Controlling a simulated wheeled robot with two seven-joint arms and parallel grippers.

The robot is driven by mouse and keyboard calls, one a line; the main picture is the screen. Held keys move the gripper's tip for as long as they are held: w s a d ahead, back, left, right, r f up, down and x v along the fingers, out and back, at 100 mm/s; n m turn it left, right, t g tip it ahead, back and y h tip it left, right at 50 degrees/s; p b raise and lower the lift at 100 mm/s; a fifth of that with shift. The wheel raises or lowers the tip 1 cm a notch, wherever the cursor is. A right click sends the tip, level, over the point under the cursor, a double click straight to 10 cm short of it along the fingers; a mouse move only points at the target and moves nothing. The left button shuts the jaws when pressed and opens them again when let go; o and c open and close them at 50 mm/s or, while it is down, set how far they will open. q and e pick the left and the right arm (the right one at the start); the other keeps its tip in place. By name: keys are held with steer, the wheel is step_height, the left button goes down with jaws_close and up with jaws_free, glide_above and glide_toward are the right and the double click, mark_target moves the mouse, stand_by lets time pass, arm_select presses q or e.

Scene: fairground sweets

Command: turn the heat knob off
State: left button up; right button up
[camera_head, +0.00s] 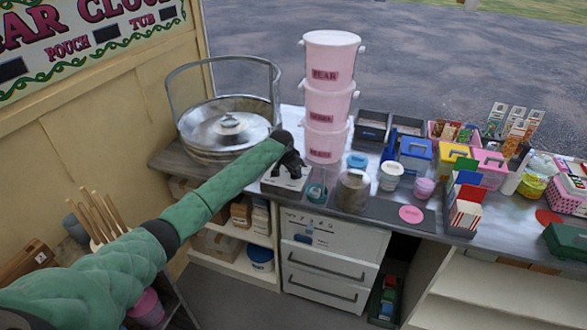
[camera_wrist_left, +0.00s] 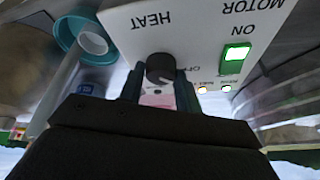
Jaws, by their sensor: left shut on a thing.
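The control box (camera_head: 286,180) is a small white unit on the worktop, partly covered by my left gripper (camera_head: 290,160). In the left wrist view its white face (camera_wrist_left: 200,35) appears upside down, with the words HEAT, MOTOR and ON. The heat knob (camera_wrist_left: 159,66) is dark and round, below the word HEAT. My left gripper's fingers (camera_wrist_left: 160,80) stand on both sides of the knob, shut on it. Lettering beside the knob is partly hidden, so I cannot read its setting. My right gripper is in neither view.
A green lit motor switch (camera_wrist_left: 234,57) sits beside the knob. The metal floss pan (camera_head: 226,127) stands left of the box. A stack of pink tubs (camera_head: 328,95) stands close behind it. A glass jar (camera_head: 352,190) and a teal-rimmed cup (camera_head: 316,191) are near right.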

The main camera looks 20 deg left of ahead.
arm_select(q)
steer(key=shift+d+r+n+y+p, duration=0.15)
steer(key=shift+n+y+p, duration=0.4)
steer(key=shift+n, duration=0.65)
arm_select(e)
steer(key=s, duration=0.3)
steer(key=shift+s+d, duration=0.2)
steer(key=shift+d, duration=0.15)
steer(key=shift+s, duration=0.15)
arm_select(q)
steer(key=o, duration=1)
steer(key=shift+c, duration=0.2)
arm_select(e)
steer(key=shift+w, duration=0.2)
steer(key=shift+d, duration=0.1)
